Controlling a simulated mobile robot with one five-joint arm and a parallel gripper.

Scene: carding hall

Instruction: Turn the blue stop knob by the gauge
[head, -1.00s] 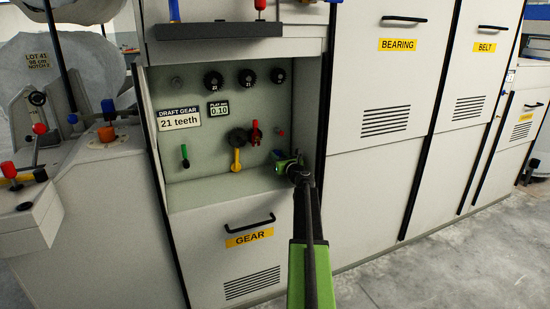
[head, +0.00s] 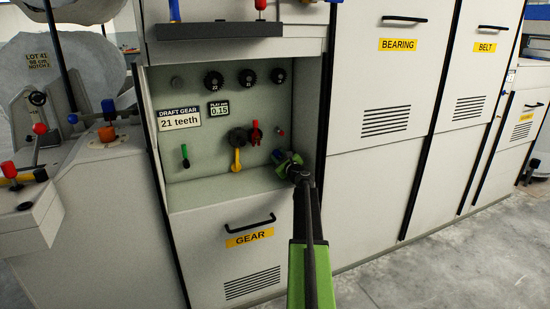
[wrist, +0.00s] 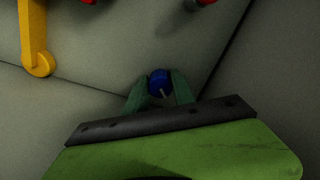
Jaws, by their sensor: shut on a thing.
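The blue stop knob (wrist: 159,82) is small and round with a pale line on its face. In the wrist view it sits between the two green fingers of my gripper (wrist: 160,92), which is shut on it. In the head view my gripper (head: 286,160) reaches into the lower right of the recess, and only a bit of blue (head: 277,155) shows past the fingers. The gauge (head: 218,109) is a small dark display marked PLAY mm and reads about 0.15.
The recess's back panel holds black dials (head: 247,78), a yellow lever (head: 237,160), a red handle (head: 255,133), and a green lever (head: 185,155). A draft gear plate (head: 179,119) reads 21 teeth. The recess's right wall is close beside my gripper. Open floor lies to the right.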

